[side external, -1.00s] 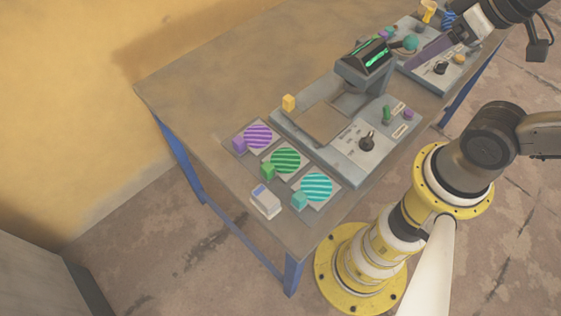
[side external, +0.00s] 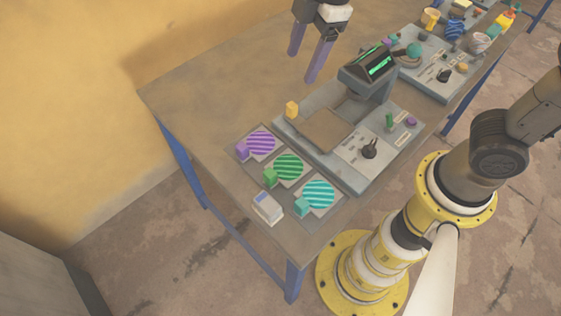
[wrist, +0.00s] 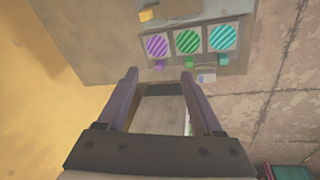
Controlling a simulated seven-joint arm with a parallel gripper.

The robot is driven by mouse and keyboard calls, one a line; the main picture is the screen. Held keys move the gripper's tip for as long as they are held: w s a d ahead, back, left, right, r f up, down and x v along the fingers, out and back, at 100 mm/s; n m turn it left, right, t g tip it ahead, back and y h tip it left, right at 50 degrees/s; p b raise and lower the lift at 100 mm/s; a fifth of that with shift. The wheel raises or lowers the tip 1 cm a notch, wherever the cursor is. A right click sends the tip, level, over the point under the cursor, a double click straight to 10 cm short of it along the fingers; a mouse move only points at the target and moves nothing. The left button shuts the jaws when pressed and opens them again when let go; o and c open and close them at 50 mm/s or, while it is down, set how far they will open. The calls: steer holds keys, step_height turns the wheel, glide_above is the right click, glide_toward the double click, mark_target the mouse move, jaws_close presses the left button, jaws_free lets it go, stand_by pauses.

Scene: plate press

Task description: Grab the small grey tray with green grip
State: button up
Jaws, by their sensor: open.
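The small grey tray with the green grip (side external: 286,167) lies on the table, in the middle of a row of three. It carries a round green striped plate, and its green block grip (side external: 269,178) is at its lower-left edge. In the wrist view the tray (wrist: 188,42) is ahead of the fingers, with its green grip (wrist: 189,62) on the near side. My gripper (side external: 302,68) is open and empty, above the far part of the table, well away from the tray. Its purple fingers (wrist: 158,80) also show in the wrist view.
A tray with a purple grip (side external: 259,143) and one with a teal grip (side external: 318,194) flank the green one closely. A white box (side external: 267,208) stands nearby. The grey press (side external: 345,130) with its raised head is beside the trays. Several objects crowd the far right.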

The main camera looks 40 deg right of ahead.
steer(key=n+g, duration=0.2)
glide_above(271, 171)
steer(key=w+d, duration=0.2)
steer(key=d, duration=0.1)
step_height(271, 171, down, 6)
steer(key=s+a+f+n+h, duration=0.1)
steer(key=s+a+f, duration=0.1)
steer(key=a+f, duration=0.15)
steer(key=f, duration=1.4)
steer(key=shift+d, duration=0.2)
steer(key=shift+r, duration=0.1)
jaws_close()
